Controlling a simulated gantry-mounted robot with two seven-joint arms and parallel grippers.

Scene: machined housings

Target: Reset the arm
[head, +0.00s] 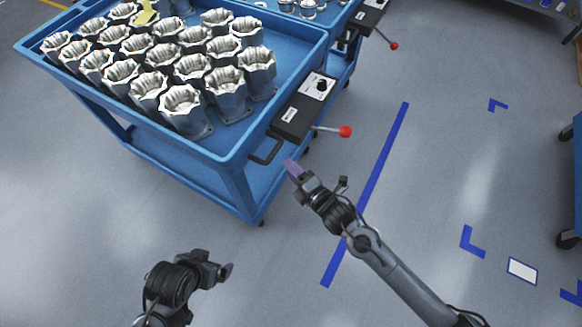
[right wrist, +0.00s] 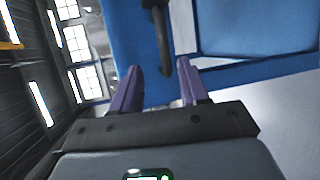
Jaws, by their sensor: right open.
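My right gripper (head: 293,168) is open, with nothing between its purple fingers. In the head view it is beside the near right corner of the blue cart (head: 232,172), close to the cart's black handle (head: 266,153) and apart from it as far as I can tell. The right wrist view shows its two spread fingers (right wrist: 158,90) with the blue cart side (right wrist: 125,40) and a dark handle (right wrist: 161,40) beyond. My left gripper (head: 226,271) is low at the bottom left of the head view, over the floor and empty-looking; its finger gap is not clear.
Several metal housings (head: 183,105) stand in rows on the cart's top. A black control box (head: 303,106) with a red-knobbed lever (head: 345,131) sticks out at the cart's right edge. Another blue cart (head: 335,20) stands behind.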

